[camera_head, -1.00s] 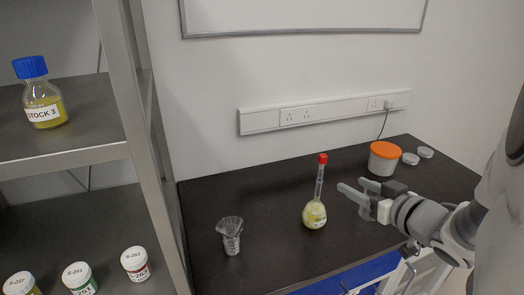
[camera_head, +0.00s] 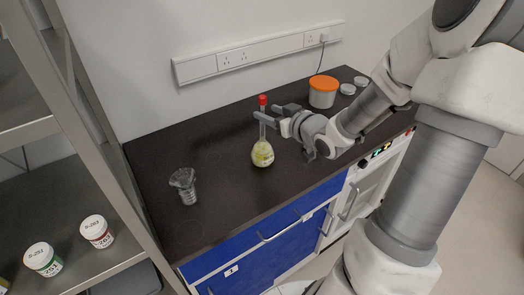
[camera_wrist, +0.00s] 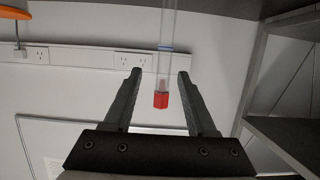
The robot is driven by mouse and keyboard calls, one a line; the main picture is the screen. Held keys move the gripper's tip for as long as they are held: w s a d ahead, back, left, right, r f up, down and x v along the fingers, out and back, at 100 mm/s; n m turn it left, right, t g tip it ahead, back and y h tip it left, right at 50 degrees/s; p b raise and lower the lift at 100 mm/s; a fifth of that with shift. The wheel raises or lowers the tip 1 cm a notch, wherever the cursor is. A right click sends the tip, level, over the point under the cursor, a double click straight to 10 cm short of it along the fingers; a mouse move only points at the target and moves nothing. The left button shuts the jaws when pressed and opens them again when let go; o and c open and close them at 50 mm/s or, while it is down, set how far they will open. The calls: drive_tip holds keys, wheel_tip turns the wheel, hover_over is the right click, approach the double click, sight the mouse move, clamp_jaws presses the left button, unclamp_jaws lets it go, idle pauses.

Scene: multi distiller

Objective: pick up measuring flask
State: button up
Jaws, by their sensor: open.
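The measuring flask (camera_head: 263,153) stands upright on the dark bench, with a round bulb of yellow liquid, a label, a long thin neck and a red stopper. My gripper (camera_head: 266,112) is open at the upper neck, just below the stopper, reaching in from the right. One finger crosses in front of the neck in the head view. In the wrist view the picture is upside down. There the neck (camera_wrist: 168,35) and red stopper (camera_wrist: 161,100) appear between the two open fingers (camera_wrist: 159,73), with gaps on both sides. The bulb is outside the wrist view.
A white tub with an orange lid (camera_head: 323,91) and two small dishes (camera_head: 348,89) are at the back right. A metal shelf (camera_head: 90,120) with jars is at left. A socket strip (camera_head: 255,54) runs along the wall.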

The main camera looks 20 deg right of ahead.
drive_tip(key=b+x, duration=0.1)
drive_tip(key=x, duration=0.5)
drive_tip(key=shift+a, duration=0.2)
drive_tip(key=shift+f, duration=0.1)
clamp_jaws()
idle(1.1)
